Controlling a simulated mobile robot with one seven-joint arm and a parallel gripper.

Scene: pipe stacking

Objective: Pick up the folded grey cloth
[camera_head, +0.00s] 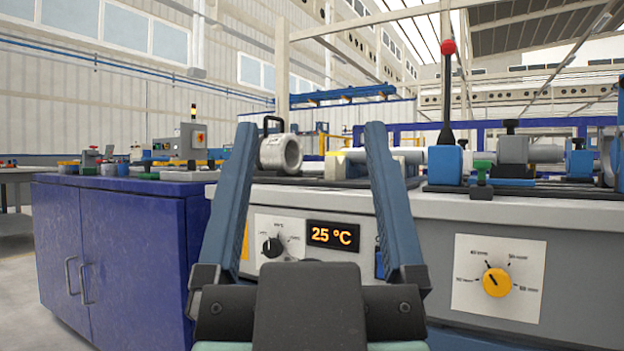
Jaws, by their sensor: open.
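I cannot make out a folded grey cloth in this view. My gripper (310,130) is at the bottom middle, with its two blue-grey fingers wide apart, pointing forward and up. No object is held between the fingers. Beyond them, a grey pipe collar (281,153) with a black handle sits on the machine bench and shows in the gap. My gripper hides part of the bench front and top.
The grey machine bench (590,240) carries a temperature display (333,235), an orange dial (497,282), clamps and a long pipe (409,155). A lever with a red knob (448,47) rises above it. A blue cabinet (140,255) stands left, with small items on top. Floor shows at far left.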

